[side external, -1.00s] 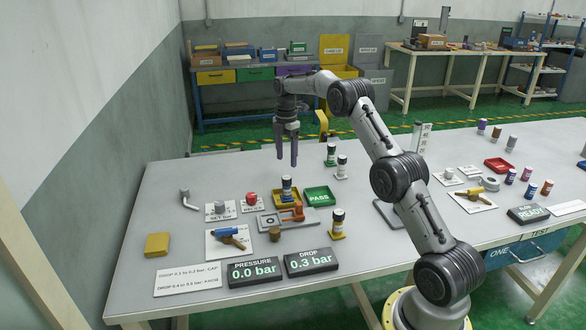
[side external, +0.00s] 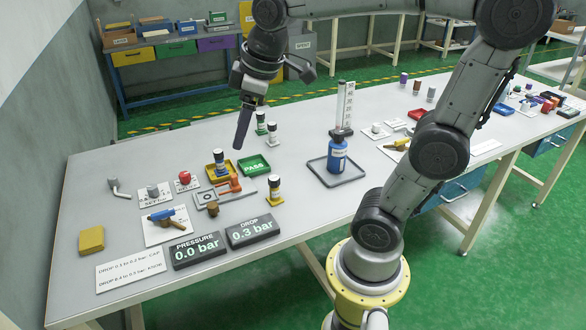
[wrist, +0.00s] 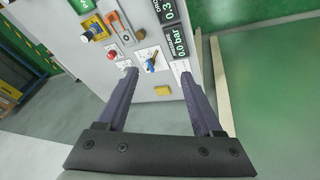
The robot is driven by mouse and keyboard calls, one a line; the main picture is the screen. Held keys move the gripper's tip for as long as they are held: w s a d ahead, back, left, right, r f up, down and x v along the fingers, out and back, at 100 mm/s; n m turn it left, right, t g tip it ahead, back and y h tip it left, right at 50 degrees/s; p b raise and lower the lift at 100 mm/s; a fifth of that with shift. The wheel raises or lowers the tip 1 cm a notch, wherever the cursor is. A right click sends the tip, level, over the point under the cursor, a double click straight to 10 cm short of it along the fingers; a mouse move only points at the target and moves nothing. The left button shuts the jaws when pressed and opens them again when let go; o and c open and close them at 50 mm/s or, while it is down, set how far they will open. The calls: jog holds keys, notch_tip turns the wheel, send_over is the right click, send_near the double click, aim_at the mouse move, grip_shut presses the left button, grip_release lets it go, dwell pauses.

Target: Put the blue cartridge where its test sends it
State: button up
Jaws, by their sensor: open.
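The blue cartridge (side external: 220,165), with a dark top and pale band, stands upright at the yellow tray (side external: 212,177). It also shows in the wrist view (wrist: 93,33). The green PASS tray (side external: 254,165) lies just right of it and looks empty. The grey fixture with an orange clamp (side external: 229,184) is in front. The DROP display (side external: 252,231) reads 0.3 bar; the PRESSURE display (side external: 195,249) reads 0.0 bar. A white rule card (side external: 130,270) lists drop ranges, its small print partly unclear. My gripper (wrist: 158,74) is open and empty, above the table behind the cartridge.
Cartridges with coloured feet stand behind (side external: 261,124) and right (side external: 273,190). A blue bottle (side external: 337,156) stands in a dark tray. A blue-handled valve (side external: 163,215), red knob (side external: 184,178) and yellow block (side external: 91,240) occupy the left. The table's back left is clear.

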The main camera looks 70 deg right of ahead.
jog(key=s+a+f+m, duration=0.2)
jog(key=s, duration=0.3)
jog(key=s+a+f+m+t, duration=0.1)
jog(key=s+f+m, duration=0.1)
jog(key=s, duration=0.4)
jog(key=shift+a+f+y, duration=0.3)
jog(key=shift+a+f, duration=0.05)
jog(key=shift+f, duration=0.3)
jog(key=shift+s, duration=0.1)
